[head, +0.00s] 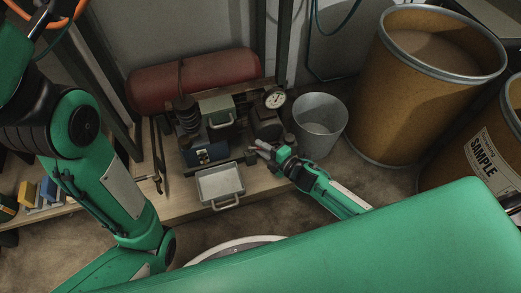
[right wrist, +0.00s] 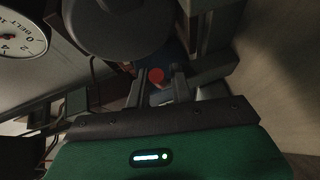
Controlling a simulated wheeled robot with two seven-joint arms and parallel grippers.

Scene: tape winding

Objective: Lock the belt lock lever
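My right gripper (head: 262,152) reaches in from the right, low beside the dark machine (head: 265,124) on the workbench. In the right wrist view its two dark fingers (right wrist: 158,84) stand apart. A round red knob (right wrist: 156,76) shows in the gap between them, apparently the end of the lock lever. I cannot tell whether the fingers touch it. The rest of the lever and the belt are hidden or too dark to make out. My left arm comes down the left side of the head view; its gripper is not seen.
A dial gauge (head: 274,99) stands on the machine. A grey bucket (head: 320,124) is close to its right, with large brown drums (head: 400,95) beyond. A metal tray with a handle (head: 219,184) sits at the bench front. A red cylinder (head: 195,78) lies behind.

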